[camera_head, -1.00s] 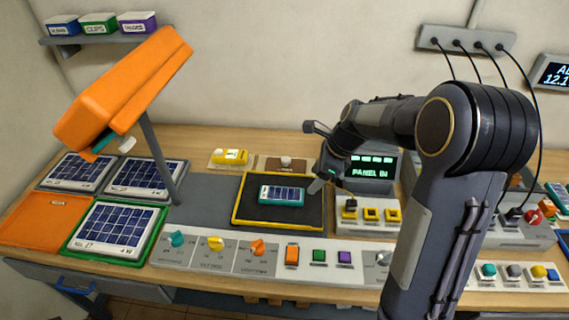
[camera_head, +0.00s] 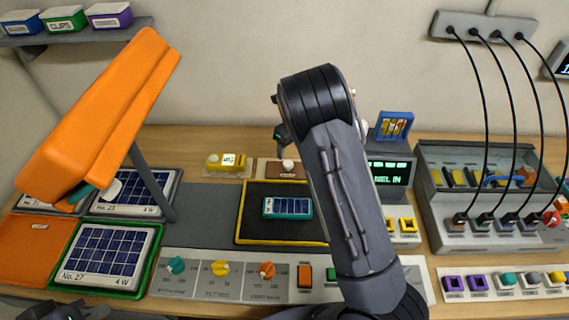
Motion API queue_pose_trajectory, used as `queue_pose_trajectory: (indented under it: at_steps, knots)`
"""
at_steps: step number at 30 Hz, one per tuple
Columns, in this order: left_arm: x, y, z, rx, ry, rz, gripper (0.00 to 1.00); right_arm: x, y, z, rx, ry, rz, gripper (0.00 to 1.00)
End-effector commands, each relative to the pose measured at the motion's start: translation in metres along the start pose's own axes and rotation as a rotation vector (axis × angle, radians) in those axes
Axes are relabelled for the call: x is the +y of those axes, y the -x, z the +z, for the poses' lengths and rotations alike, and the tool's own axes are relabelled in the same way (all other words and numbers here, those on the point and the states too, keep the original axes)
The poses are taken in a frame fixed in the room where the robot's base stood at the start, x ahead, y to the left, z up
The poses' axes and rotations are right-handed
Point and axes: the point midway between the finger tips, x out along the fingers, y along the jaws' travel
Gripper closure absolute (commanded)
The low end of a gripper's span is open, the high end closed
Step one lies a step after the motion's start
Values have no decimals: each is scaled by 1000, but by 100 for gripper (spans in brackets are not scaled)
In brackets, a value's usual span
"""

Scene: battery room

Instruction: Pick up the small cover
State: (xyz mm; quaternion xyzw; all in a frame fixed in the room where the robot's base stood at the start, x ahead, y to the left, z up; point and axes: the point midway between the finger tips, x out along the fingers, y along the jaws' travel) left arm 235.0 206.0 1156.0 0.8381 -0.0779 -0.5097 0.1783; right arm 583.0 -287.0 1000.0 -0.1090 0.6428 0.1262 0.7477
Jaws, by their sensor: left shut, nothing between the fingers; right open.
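The likeliest small cover is a brown plate with a pale knob (camera_head: 287,167), lying at the back of the bench behind the black mat; I cannot be sure that it is the one meant. My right arm rises from the bottom centre, and its upper link hides much of the middle. My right gripper (camera_head: 281,133) is mostly hidden behind the raised elbow; a dark part shows just above the brown plate, apart from it as far as I can tell. It is open. My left gripper (camera_head: 68,312) is shut and empty, partly cut off at the bottom left corner.
A small blue panel (camera_head: 287,207) lies on the yellow-edged black mat (camera_head: 262,233). A yellow meter (camera_head: 226,162) stands left of the brown plate. An orange lamp (camera_head: 105,110) overhangs the left side. A grey box (camera_head: 480,236) with hanging cables stands right.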

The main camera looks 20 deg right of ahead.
Motion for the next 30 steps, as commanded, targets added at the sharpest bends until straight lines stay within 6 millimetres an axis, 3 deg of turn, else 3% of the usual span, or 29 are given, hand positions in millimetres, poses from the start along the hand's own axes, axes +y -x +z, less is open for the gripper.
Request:
queue_pose_trajectory:
  at_steps: [11,18,26,30]
  knots:
    - [0,0,0,0,0,0,100,-2,-37,-2,3,-1,1,43]
    - [0,0,0,0,0,0,100,-4,-72,-4,3,0,0,43]
    - [0,0,0,0,0,0,100,-4,-77,-3,1,0,1,43]
    - [0,0,0,0,0,0,100,-4,-77,-3,1,0,1,60]
